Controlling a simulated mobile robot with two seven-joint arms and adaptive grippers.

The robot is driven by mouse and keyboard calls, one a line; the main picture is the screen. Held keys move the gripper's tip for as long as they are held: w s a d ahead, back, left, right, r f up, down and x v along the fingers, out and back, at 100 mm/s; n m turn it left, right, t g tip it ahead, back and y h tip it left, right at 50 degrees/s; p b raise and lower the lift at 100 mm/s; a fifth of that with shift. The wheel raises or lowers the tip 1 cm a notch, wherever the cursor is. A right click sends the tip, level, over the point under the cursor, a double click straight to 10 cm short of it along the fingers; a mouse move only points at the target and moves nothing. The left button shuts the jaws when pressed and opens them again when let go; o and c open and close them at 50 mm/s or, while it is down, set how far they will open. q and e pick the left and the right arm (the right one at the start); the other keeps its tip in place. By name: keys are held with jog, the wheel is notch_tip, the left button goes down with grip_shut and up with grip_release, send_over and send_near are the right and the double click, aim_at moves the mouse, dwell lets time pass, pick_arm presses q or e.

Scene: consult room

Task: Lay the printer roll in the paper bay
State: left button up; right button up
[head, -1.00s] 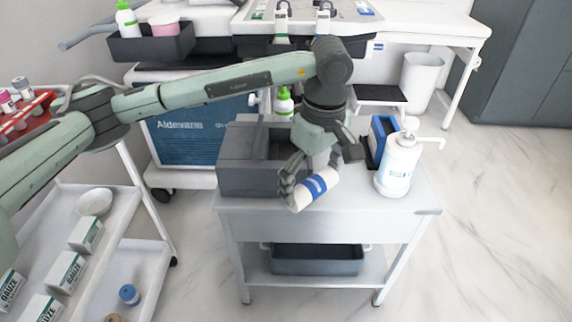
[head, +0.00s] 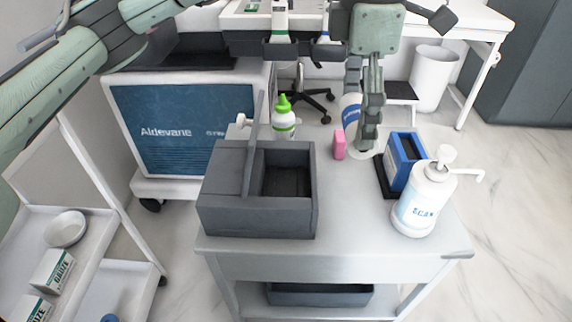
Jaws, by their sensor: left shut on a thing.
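The printer roll (head: 349,106), white with a blue band, is held by my left gripper (head: 362,125) over the back of the white cart. The fingers point down and hide part of the roll. The dark grey printer (head: 255,217) stands on the cart to the left of and nearer than the gripper. Its paper bay (head: 287,181) is an open, empty-looking recess in the top, with a thin upright lid (head: 251,150) at its left side. The roll is apart from the bay. My right gripper is not in view.
A white pump bottle (head: 420,205) and a blue box (head: 403,162) stand right of the bay. A small pink block (head: 339,145) is near the gripper. A green-capped bottle (head: 284,122) stands behind the printer. The cart top (head: 350,215) is clear between printer and pump bottle.

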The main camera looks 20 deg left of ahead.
pick_arm(q)
jog(key=a+f, duration=1)
jog(key=a, duration=0.1)
jog(key=shift+w+f, duration=0.25)
jog(key=shift+f, duration=0.1)
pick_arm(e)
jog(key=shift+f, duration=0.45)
pick_arm(q)
jog(key=shift+a, duration=0.1)
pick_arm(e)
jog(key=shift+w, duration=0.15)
pick_arm(q)
jog(key=shift+f, duration=0.25)
jog(key=shift+f+b, duration=0.35)
jog(key=shift+b, duration=0.1)
jog(key=o, duration=1)
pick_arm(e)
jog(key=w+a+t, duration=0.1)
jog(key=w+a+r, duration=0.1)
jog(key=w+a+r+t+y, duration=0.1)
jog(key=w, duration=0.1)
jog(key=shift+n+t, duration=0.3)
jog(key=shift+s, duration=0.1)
